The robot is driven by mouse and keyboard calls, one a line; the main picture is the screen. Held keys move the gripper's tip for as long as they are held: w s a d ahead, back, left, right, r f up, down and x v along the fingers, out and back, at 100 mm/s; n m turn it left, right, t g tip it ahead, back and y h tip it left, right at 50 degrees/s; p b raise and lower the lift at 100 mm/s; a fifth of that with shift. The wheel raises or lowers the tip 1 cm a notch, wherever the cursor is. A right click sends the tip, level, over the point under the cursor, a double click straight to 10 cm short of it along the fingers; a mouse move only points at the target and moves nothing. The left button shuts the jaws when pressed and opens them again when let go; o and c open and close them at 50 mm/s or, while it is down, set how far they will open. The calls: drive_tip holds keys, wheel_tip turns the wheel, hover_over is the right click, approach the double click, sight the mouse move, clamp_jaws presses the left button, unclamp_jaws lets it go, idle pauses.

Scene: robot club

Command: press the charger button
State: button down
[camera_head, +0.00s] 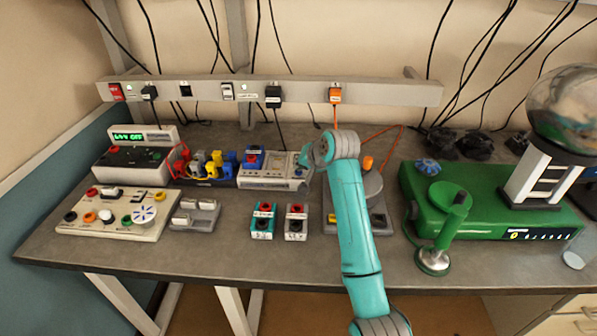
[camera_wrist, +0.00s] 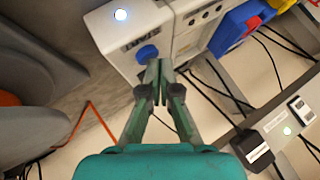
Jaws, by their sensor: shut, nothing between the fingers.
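In the wrist view a pale box (camera_wrist: 125,30) carries a round blue button (camera_wrist: 147,52), a dark label I cannot read clearly and a glowing white light. My gripper (camera_wrist: 156,66) is shut and empty, its fingertips right beside the blue button's lower edge in that view; I cannot tell whether they touch it. In the head view my gripper (camera_head: 304,158) is at the right end of a pale grey device (camera_head: 268,172) at the back of the bench.
A blue and red block (camera_head: 254,157) and colourful plugs (camera_head: 212,163) are left of the gripper. A wall rail (camera_head: 200,88) with sockets and hanging cords runs behind. A green machine (camera_head: 480,205) stands right. Two small boxes (camera_head: 263,228) (camera_head: 296,228) are in front.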

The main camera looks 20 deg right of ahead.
drive_tip(key=shift+f, duration=0.25)
idle(0.4)
drive_tip(key=shift+r, duration=0.85)
drive_tip(key=shift+r, duration=0.1)
drive_tip(key=shift+r, duration=2.4)
